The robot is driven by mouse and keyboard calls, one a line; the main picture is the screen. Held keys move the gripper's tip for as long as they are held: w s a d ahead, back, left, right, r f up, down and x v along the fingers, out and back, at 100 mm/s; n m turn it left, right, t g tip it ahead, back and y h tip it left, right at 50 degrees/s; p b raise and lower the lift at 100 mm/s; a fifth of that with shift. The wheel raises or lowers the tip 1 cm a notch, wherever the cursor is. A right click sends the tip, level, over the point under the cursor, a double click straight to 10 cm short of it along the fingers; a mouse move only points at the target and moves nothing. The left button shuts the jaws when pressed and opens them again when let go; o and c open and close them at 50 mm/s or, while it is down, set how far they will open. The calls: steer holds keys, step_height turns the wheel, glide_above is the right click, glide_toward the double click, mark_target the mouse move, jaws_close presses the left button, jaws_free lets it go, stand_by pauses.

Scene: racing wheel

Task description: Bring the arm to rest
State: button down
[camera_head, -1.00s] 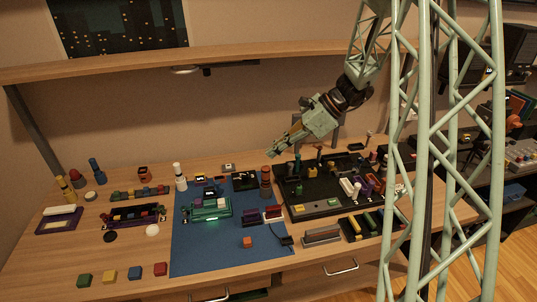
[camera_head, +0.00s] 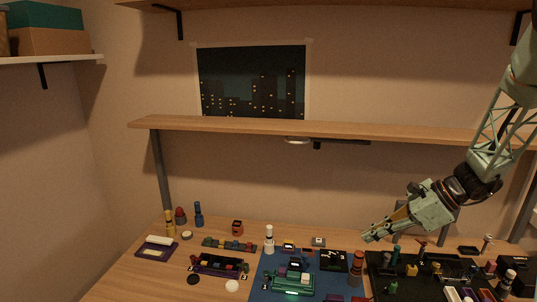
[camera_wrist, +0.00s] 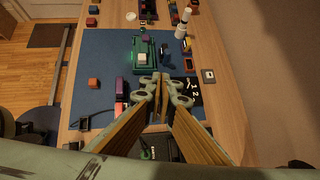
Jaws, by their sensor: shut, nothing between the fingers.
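My gripper (camera_head: 366,237) is pale green. It hangs tilted down and to the left above the desk, near the back edge of the black tray (camera_head: 375,284). In the wrist view my gripper (camera_wrist: 160,88) shows its fingers brought together with nothing between them. The blue mat (camera_wrist: 105,60) lies below and beyond the fingers, with a green block-like model (camera_wrist: 140,58) on it. My gripper appears clear of the objects below.
A wooden shelf (camera_head: 330,128) spans the wall above the desk. A white and dark post (camera_head: 269,240) and a reddish-brown stack (camera_head: 356,268) stand upright near the mat. Several small parts crowd the black tray. The desk's left front is mostly clear.

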steer(key=s+a+r+n+g+h, duration=0.1)
steer(key=s+a+r+n+h, duration=0.1)
steer(key=s+a+r+n, duration=0.65)
steer(key=s+a+r+n+g+h, duration=0.1)
steer(key=s+a+r+n+h, duration=0.3)
steer(key=s+r, duration=0.6)
steer(key=s+r+n+t+h, duration=0.2)
steer(key=s+n, duration=0.8)
steer(key=s, duration=1.3)
steer(key=shift+s+d+r, duration=0.15)
steer(key=shift+s+r, duration=0.25)
stand_by(1.5)
